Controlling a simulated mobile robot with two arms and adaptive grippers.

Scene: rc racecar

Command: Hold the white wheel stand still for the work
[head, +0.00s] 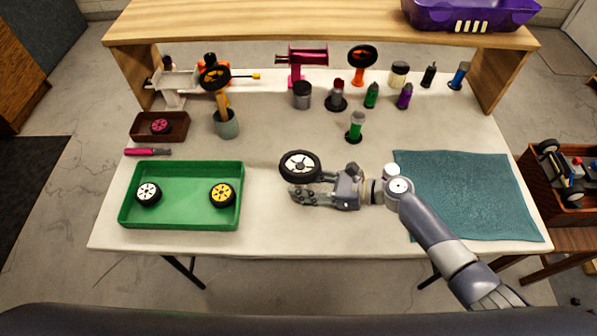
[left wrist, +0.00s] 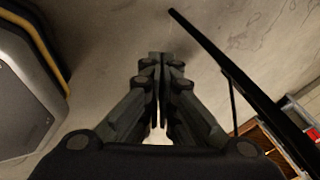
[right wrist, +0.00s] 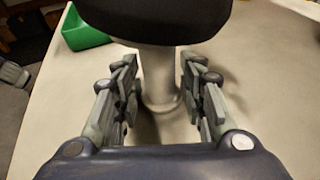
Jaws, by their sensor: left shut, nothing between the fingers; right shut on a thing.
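The white wheel stand (right wrist: 158,75) shows in the right wrist view as a pale upright post with a round base on the table. A black-tyred wheel with a white hub (head: 300,165) sits on top of it and hides most of the stand in the head view. My right gripper (head: 302,194) comes in from the right, low below the wheel. My left gripper (left wrist: 160,75) is shut and empty over the floor, outside the head view.
A green tray (head: 180,226) with a white-hubbed and a yellow-hubbed wheel stands at left. A teal mat (head: 465,195) lies at right. Tools, bottles and an orange wheel stand (head: 360,75) line the back under a wooden shelf (head: 330,25). The table around the stand is clear.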

